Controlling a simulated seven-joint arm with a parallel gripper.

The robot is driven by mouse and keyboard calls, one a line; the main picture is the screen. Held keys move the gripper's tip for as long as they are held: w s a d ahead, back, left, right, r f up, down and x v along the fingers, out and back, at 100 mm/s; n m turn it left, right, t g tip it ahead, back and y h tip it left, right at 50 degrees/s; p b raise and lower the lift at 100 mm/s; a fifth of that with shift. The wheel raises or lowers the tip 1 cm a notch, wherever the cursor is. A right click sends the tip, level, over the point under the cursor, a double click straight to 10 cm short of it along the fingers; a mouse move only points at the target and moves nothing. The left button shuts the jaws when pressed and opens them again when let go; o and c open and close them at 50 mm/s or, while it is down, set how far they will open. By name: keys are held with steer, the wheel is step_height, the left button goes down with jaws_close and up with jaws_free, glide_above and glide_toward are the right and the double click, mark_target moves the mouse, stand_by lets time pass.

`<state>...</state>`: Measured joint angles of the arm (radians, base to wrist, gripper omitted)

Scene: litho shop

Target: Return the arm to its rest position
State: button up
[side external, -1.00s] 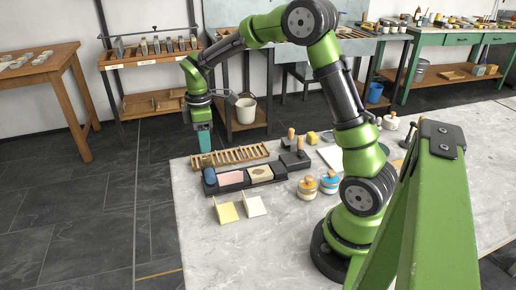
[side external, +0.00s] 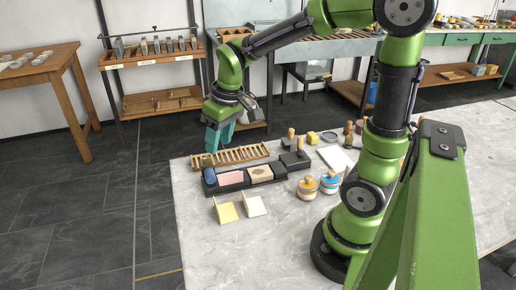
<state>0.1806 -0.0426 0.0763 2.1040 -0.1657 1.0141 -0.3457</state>
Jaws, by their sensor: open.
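My gripper (side external: 213,150) hangs at the end of my green arm, over the back left part of the pale stone table (side external: 290,245). Its teal fingers point down and nothing shows between them. They appear just above or behind the left end of the wooden slatted rack (side external: 240,155); the exact height cannot be told. In front of the rack is a dark tray (side external: 231,188) holding a blue, a pink and a cream item.
Two round jars with orange and blue tops (side external: 307,188) stand right of the tray. Yellow and cream cards (side external: 227,212) lie in front. Wooden-handled tools (side external: 291,140) and a white sheet (side external: 336,158) are behind. The table's front is clear.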

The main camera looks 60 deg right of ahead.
steer(key=s+a+r+m+t, duration=0.1)
steer(key=s+a+r+t, duration=0.1)
steer(key=s, duration=0.3)
steer(key=s+a+r+m+t+y, duration=0.1)
steer(key=s+a+r+m+t, duration=0.1)
steer(key=s+a+r, duration=0.1)
steer(key=s+r, duration=0.1)
steer(key=s, duration=0.1)
steer(key=shift+s+a+r+t, duration=0.15)
steer(key=shift+s+r+t, duration=0.15)
steer(key=shift+s, duration=0.1)
